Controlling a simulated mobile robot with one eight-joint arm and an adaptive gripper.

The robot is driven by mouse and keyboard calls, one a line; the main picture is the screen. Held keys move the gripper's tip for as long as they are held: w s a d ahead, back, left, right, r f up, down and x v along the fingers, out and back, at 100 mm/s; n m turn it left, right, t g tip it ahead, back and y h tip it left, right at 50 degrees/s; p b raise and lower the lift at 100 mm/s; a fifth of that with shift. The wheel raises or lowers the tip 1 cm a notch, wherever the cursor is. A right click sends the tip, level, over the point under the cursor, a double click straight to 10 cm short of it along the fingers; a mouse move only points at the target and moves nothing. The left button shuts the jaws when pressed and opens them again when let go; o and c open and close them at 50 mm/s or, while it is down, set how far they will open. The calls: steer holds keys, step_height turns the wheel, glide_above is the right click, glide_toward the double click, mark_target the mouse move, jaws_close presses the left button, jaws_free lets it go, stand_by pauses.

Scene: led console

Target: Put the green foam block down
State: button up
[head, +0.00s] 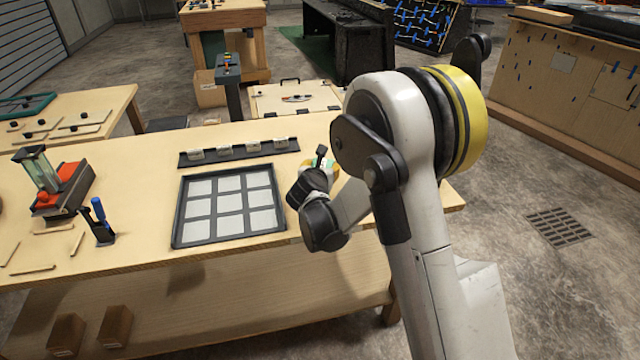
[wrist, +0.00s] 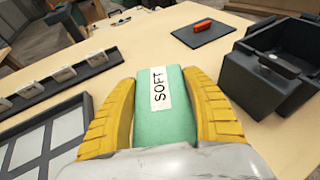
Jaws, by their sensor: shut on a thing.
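The green foam block (wrist: 160,124) carries a white label reading SOFT and fills the space between my yellow fingers in the wrist view. My gripper (wrist: 161,82) is shut on it, one finger along each side. The block appears above the wooden table, but its underside is hidden, so I cannot tell whether it touches the table. In the head view my gripper (head: 320,166) is at the table's right part, right of the grid tray, mostly hidden behind my arm.
A dark-framed grid tray (head: 179,215) with pale cells and a dark rail (head: 233,157) with several pale blocks lie left of my gripper. In the wrist view, a black bin (wrist: 245,90) stands right, and a red piece (wrist: 203,25) lies on a dark mat (wrist: 220,34). Bare tabletop (wrist: 180,52) lies beyond the block.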

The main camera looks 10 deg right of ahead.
steer(key=shift+w+a+f, duration=0.35)
steer(key=shift+w+f, duration=0.15)
steer(key=shift+w, duration=0.05)
steer(key=shift+f+b, duration=1.15)
steer(key=shift+f, duration=0.7)
steer(key=shift+f, duration=0.25)
steer(key=o, duration=0.8)
steer(key=shift+r, duration=0.1)
steer(key=shift+r, duration=0.1)
